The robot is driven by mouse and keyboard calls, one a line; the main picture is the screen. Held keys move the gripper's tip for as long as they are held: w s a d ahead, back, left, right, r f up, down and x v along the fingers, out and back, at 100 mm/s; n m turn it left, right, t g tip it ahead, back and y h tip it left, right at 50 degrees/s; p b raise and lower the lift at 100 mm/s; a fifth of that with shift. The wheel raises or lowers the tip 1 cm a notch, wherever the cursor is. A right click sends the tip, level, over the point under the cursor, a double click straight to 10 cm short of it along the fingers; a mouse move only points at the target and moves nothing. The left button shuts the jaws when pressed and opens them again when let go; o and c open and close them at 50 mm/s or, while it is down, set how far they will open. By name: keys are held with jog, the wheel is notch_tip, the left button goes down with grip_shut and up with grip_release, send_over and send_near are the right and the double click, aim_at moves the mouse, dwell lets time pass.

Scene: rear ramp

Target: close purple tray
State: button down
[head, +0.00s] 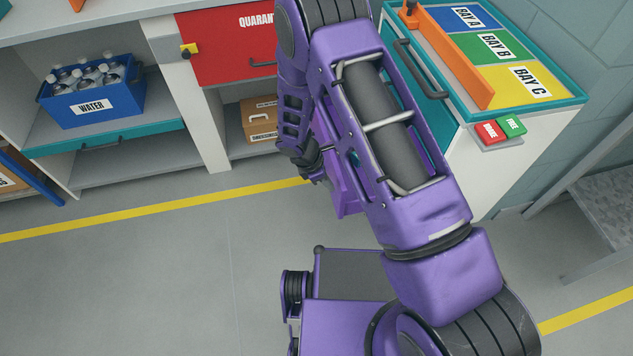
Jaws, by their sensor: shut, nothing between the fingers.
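A purple tray (347,198) shows only in part, behind and to the left of my purple forearm. It appears to stick out from the front of the white and teal cabinet at the right; its joint with the cabinet is hidden by my arm. My gripper (318,174) is dark, points down and is shut with nothing in it. It is at the left edge of the visible part of the tray. I cannot tell whether it touches the tray.
Left of my arm stand a shelf with a blue water crate (92,103), a red quarantine door (225,55) and a cardboard box (260,120). The cabinet top has a bay board with an orange bar (450,55). Grey floor (150,280) is clear at the left front.

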jog(key=shift+w+d, duration=0.15)
jog(key=shift+d, duration=0.3)
jog(key=shift+d, duration=0.1)
jog(key=w+d, duration=0.3)
jog(key=d, duration=0.8)
jog(key=w+d, duration=0.3)
jog(key=d, duration=0.9)
jog(key=shift+w, duration=0.3)
